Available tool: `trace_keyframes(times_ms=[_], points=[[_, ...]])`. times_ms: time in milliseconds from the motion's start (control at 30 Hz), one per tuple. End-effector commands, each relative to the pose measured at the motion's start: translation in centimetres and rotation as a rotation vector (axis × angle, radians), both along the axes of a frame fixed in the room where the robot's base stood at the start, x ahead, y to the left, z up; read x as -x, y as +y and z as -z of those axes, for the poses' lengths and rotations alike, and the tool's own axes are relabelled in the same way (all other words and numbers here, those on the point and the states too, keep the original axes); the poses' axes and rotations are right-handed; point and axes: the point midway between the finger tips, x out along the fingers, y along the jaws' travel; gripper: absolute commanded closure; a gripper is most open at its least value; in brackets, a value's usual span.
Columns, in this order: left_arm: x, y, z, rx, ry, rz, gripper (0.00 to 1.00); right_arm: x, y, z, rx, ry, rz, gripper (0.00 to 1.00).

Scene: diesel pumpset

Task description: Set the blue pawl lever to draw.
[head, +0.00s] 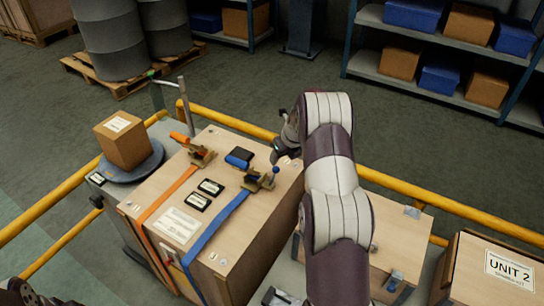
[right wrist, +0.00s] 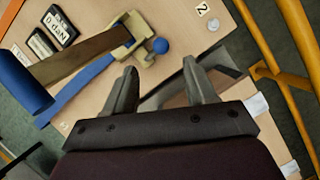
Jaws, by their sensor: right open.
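The blue pawl lever shows as a blue round knob (right wrist: 160,45) on the tan ratchet (right wrist: 125,50) in the right wrist view. In the head view the knob (head: 275,170) sits at the ratchet's right end, on top of the large wooden crate (head: 230,205). A blue strap (head: 215,230) runs from this ratchet. Its long handle ends in a blue grip (right wrist: 22,82). My right gripper (right wrist: 160,68) is open and empty, with its fingertips a little short of the knob and apart from it.
An orange ratchet (head: 200,155) with an orange strap stands on the same crate, left of the blue one. Dark label plates (head: 211,187) lie between the straps. A yellow rail (head: 235,122) runs behind. A smaller crate (head: 395,235) stands to the right.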

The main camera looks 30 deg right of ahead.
Motion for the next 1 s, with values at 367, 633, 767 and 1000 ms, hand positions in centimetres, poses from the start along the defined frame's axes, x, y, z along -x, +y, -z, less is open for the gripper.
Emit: trace_keyframes(times_ms=[367, 633, 767, 1000], points=[[0.0, 0.0, 0.4, 0.000, -0.001, 0.000, 0.47, -3.2, 0.2, 8.1, 0.003, 0.001, -0.006, 0.44], [0.0, 0.0, 0.4, 0.000, -0.001, 0.000, 0.47, -4.0, 0.2, 9.8, 0.004, 0.000, -0.007, 0.44], [0.0, 0.0, 0.4, 0.000, -0.001, 0.000, 0.47, -4.0, 0.2, 9.9, 0.004, 0.000, -0.007, 0.44], [0.0, 0.0, 0.4, 0.000, -0.001, 0.000, 0.47, -4.0, 0.2, 9.9, 0.004, 0.000, -0.007, 0.87]])
